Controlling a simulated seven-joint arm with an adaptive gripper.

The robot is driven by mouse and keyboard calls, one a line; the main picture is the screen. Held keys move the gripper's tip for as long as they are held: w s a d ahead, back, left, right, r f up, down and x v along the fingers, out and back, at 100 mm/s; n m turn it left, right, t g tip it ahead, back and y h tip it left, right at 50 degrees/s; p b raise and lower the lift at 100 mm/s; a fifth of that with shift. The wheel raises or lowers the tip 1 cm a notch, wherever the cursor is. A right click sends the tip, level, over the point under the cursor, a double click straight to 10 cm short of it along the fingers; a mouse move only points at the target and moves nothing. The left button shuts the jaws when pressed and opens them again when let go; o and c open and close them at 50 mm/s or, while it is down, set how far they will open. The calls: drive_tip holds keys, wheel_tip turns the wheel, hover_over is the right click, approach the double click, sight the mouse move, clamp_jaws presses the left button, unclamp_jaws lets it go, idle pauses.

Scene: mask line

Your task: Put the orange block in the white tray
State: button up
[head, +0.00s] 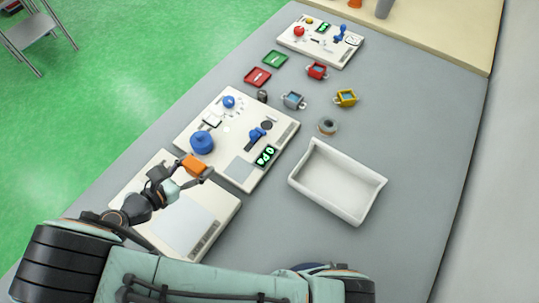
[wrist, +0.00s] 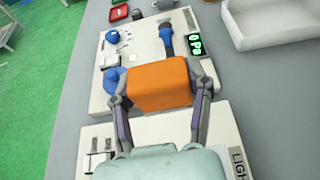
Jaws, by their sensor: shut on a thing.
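An orange block (wrist: 159,84) is held between the two fingers of my gripper (wrist: 160,95) in the wrist view. In the head view the orange block (head: 193,164) shows at the tip of my gripper (head: 190,173), above the gap between the nearest two panels. The fingers are shut on its left and right sides. The white tray (head: 312,185) stands to the right on the grey table and looks empty. Part of the tray (wrist: 261,41) also shows at the top right of the wrist view. The block is apart from the tray.
A panel with a blue round knob (head: 202,142) and a green display (head: 266,155) lies beyond my gripper. A tape roll (head: 327,126), small red, grey and yellow cups, and red and green small trays sit farther back. Bare table separates the panels from the white tray.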

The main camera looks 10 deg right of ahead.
drive_tip(key=w+d+f+m+g+h, duration=0.1)
drive_tip(key=w+d+f, duration=0.15)
drive_tip(key=d, duration=0.55)
drive_tip(key=m+g+h, duration=0.2)
drive_tip(key=m+g, duration=0.1)
hover_over(334, 185)
drive_tip(key=f, duration=0.7)
drive_tip(key=shift+w+a, duration=0.25)
drive_tip(key=shift+a, duration=0.15)
drive_tip(key=shift+s+d+f+m+g, duration=0.15)
drive_tip(key=shift+d+f, duration=0.1)
drive_tip(key=shift+f, duration=0.35)
drive_tip(key=shift+s+d+f+m+g, duration=0.15)
drive_tip(key=shift+d+f, duration=0.05)
drive_tip(key=shift+f, duration=0.85)
drive_tip(key=o, duration=1.1)
drive_tip(key=shift+f, duration=0.15)
drive_tip(key=shift+c, duration=0.2)
